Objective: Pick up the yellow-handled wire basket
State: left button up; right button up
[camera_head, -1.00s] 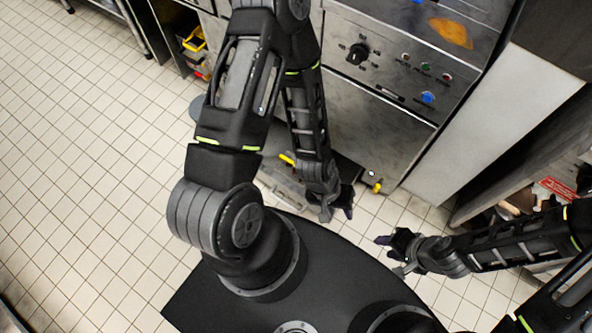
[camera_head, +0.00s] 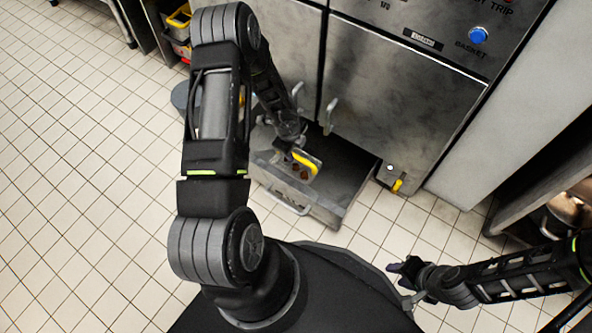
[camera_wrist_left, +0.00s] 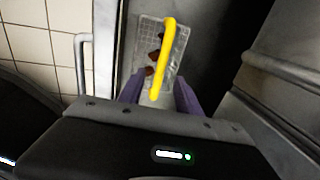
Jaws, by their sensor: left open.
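The wire basket (camera_wrist_left: 147,39) has a thick yellow handle (camera_wrist_left: 164,60) and holds a few brown pieces. In the head view the yellow handle (camera_head: 305,162) shows at the end of my left arm, over an open metal drawer or tray. In the left wrist view my left gripper (camera_wrist_left: 158,92) is open, with its purple fingers on either side of the handle's near end. I cannot tell whether they touch it. My right gripper (camera_head: 403,277) is in the head view at the lower right, well apart from the basket, and its jaws are too small to read.
The open metal drawer (camera_head: 345,198) juts out from the steel fryer cabinet (camera_head: 400,100). A yellow-ended valve (camera_head: 397,185) sits low on the cabinet front. A shelf with a pot (camera_head: 565,208) stands at the right. The tiled floor (camera_head: 90,200) at the left is clear.

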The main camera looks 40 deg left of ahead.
aim_at(298, 157)
pick_arm(q)
jog(key=shift+r, duration=0.1)
jog(key=shift+w+f+b, duration=0.2)
jog(key=shift+f+b, duration=0.3)
jog(key=shift+f, duration=0.8)
jog(key=f+b, duration=0.1)
jog(key=f, duration=0.1)
jog(key=w+f+b, duration=0.1)
jog(key=f, duration=0.2)
jog(key=shift+w+d+f+b, duration=0.1)
jog(key=shift+w+d+b, duration=0.1)
jog(key=shift+b, duration=0.15)
grip_shut()
dwell(0.9)
